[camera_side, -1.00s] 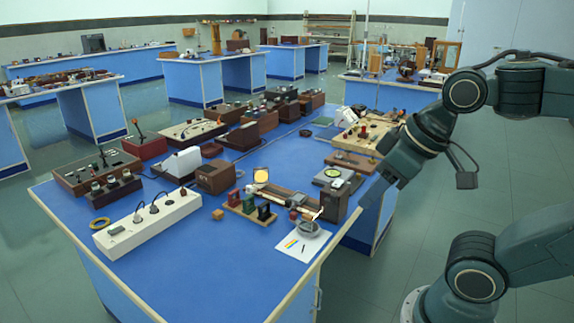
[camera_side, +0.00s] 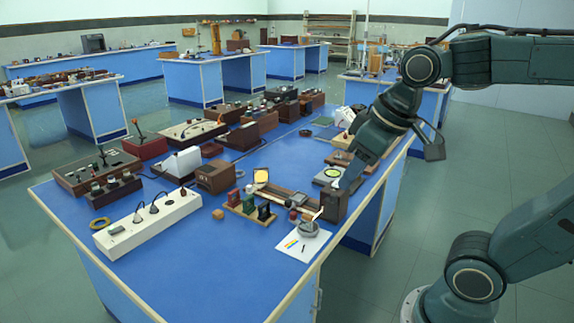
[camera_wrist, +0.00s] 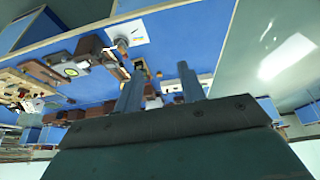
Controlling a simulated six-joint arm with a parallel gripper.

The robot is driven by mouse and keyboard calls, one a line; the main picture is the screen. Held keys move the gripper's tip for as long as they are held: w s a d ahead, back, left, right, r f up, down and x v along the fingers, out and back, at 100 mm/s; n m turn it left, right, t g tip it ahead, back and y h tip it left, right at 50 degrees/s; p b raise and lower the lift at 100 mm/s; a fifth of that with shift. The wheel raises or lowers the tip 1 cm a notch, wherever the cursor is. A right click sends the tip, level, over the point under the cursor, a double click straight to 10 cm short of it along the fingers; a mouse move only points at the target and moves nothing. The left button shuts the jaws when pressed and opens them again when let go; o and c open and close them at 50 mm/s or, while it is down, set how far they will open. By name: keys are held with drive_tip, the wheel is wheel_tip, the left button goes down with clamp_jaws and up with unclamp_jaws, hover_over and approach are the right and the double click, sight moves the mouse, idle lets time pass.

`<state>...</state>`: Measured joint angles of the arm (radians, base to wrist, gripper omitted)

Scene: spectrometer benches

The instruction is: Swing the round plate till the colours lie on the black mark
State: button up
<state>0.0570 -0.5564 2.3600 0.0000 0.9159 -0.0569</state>
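A grey round plate (camera_side: 308,228) sits at the upper edge of a white sheet (camera_side: 318,243) near the front right corner of the blue bench. On the sheet lie a small band of colours (camera_side: 291,243) and, to its right and apart from it, a short black mark (camera_side: 303,248). The sheet also shows small in the wrist view (camera_wrist: 128,29); the mark is too small to tell there. My gripper (camera_side: 347,183) is above the bench's right side, behind and to the right of the plate, not touching it. In the wrist view its two fingers (camera_wrist: 160,88) stand apart with nothing between them.
A dark brown box (camera_side: 334,206) stands just right of the plate. A wooden rail with small coloured blocks (camera_side: 249,208) lies to its left. A round green-faced instrument (camera_side: 331,174) is close to my gripper. The bench's front is clear.

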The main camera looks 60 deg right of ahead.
drive_tip(key=w+d+g, duration=0.1)
drive_tip(key=w+d, duration=0.3)
drive_tip(key=w, duration=0.5)
drive_tip(key=g, duration=0.4)
hover_over(293, 213)
wheel_tip(293, 213, down, 16)
drive_tip(key=shift+d+f, duration=0.1)
drive_tip(key=shift+f, duration=0.05)
drive_tip(key=shift+f, duration=6.85)
clamp_jaws()
